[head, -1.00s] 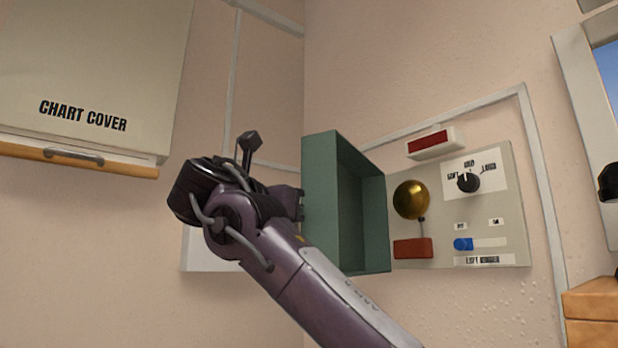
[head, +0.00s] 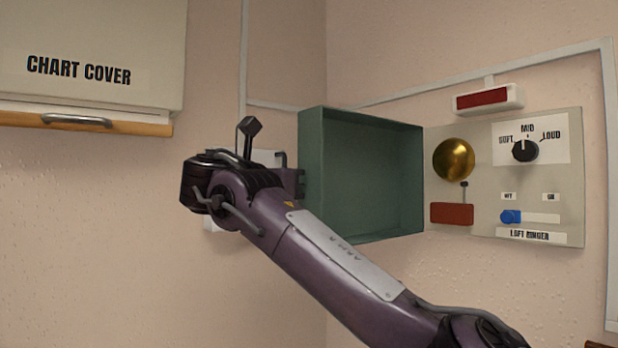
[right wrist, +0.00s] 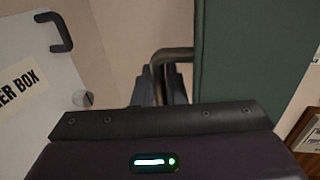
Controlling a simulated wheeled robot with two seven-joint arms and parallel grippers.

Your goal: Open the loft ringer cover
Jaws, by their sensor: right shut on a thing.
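The loft ringer cover (head: 372,180) is a green, box-shaped lid. It stands swung open to the left of the ringer panel (head: 570,180), with its hollow inside facing me. My right gripper (head: 298,182) is at the cover's far left edge, partly hidden by my own wrist. In the right wrist view its fingers (right wrist: 158,92) are shut on the cover's metal handle (right wrist: 172,55), beside the green outer face (right wrist: 245,55). The panel shows a brass bell (head: 454,159), a black dial (head: 525,151) and a blue slider (head: 511,217). My left gripper is out of view.
A chart cover (head: 85,35) with a wooden lower edge hangs at upper left. A white box door (right wrist: 50,90) with a dark handle is left of my fingers in the wrist view. A red lamp (head: 483,98) sits above the panel.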

